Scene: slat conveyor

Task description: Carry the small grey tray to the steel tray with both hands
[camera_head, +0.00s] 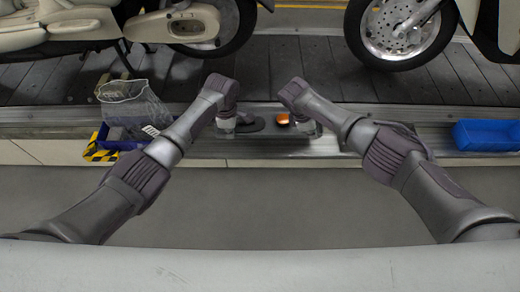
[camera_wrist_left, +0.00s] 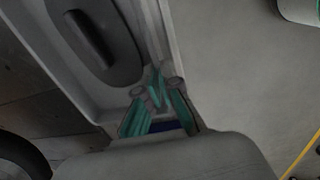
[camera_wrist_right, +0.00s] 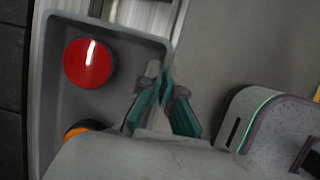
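The small grey tray (camera_head: 268,130) lies between my two grippers on the ledge in front of the conveyor. A dark oval object (camera_head: 250,124) lies at its left end, also seen in the left wrist view (camera_wrist_left: 95,45). A red round object (camera_wrist_right: 88,63) and an orange one (camera_wrist_right: 82,130) lie at its right end. My left gripper (camera_wrist_left: 153,88) is shut on the tray's wall, and my right gripper (camera_wrist_right: 160,85) is shut on the wall at the other end. I cannot make out the steel tray for certain.
A blue bin (camera_head: 485,135) stands on the ledge at the right. At the left, a clear bag (camera_head: 135,103) sits in a blue container with yellow-black striping (camera_head: 100,145). Scooters stand on the dark slat conveyor (camera_head: 285,70) behind. The grey floor in front is clear.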

